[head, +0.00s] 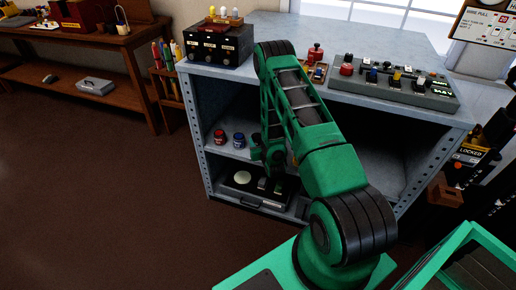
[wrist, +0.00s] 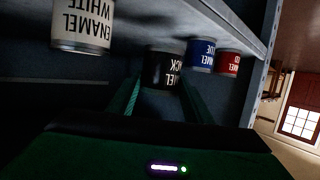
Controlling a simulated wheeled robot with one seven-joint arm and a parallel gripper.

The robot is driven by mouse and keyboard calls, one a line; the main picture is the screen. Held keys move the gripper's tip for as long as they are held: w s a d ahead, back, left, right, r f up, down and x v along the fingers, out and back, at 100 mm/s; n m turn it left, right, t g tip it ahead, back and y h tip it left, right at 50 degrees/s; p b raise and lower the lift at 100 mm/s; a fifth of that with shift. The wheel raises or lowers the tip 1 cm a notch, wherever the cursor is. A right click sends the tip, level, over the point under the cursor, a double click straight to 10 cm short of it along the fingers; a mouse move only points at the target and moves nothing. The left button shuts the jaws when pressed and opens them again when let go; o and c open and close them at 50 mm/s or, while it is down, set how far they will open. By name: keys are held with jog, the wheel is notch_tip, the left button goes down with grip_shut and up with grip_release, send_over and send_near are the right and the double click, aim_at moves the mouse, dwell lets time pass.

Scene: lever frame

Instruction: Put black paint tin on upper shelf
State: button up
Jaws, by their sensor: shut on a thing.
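The black paint tin (wrist: 163,70) shows in the wrist view between the two fingers of my gripper (wrist: 160,98), which is shut on it. Its label is upside down in this picture. It is at the shelf with the other tins, between the white and blue ones; I cannot tell whether it touches the shelf. The upper shelf (head: 258,155) is the board inside the bench, carrying the red and blue tins.
A white tin (wrist: 82,28), a blue tin (wrist: 200,56) and a red tin (wrist: 228,64) stand close around the black one. Below the shelf is a dark tray (head: 252,201) with a pale disc (head: 242,177). The bench top (head: 270,35) holds a control box (head: 395,82).

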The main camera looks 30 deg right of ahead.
jog(key=shift+w+f, duration=0.15)
jog(key=shift+f, duration=1.9)
jog(key=o, duration=1.2)
